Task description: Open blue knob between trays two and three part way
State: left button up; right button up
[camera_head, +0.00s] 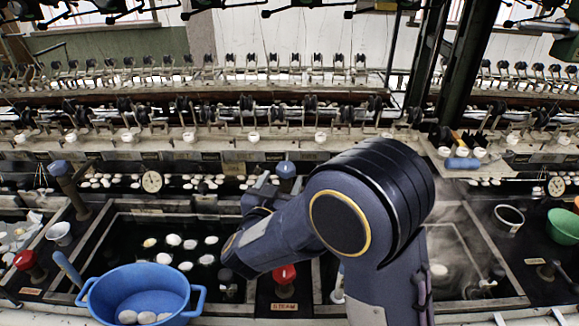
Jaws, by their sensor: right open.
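A blue knob (286,169) stands at the back between the middle basin and the steaming right basin; its lower part is hidden behind my right arm. Another blue knob (61,168) stands at the left of the middle basin. My right gripper (266,180) is open, small in view and partly hidden by its own arm, close to the left of the central blue knob. I cannot tell whether it touches the knob. My left gripper is not in view.
The middle basin (112,217) holds dark water and white cocoons. A blue tub (142,286), a red knob (284,274) and another red knob (26,260) stand near the front. A green bowl (563,226) is at the right. Reeling machinery spans the back.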

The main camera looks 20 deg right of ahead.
aim_at(283, 167)
jog(key=shift+x, duration=3.15)
jog(key=shift+r, duration=0.1)
jog(key=c, duration=1)
jog(key=shift+o, duration=0.2)
jog(key=shift+f+n+t+y+b, duration=0.2)
jog(key=shift+n+t+y+b, duration=0.8)
jog(key=shift+y, duration=0.5)
jog(key=n+y+b, duration=0.1)
jog(key=y+b, duration=0.1)
jog(key=n+t+y+b, duration=0.1)
jog(key=n+y+b, duration=0.3)
jog(key=y+b, duration=0.1)
jog(key=shift+w+a, duration=0.1)
jog(key=shift+a, duration=0.3)
jog(key=shift+a+r+n+y+b, duration=0.15)
jog(key=shift+n+y+b, duration=0.35)
jog(key=shift+y+b, duration=0.45)
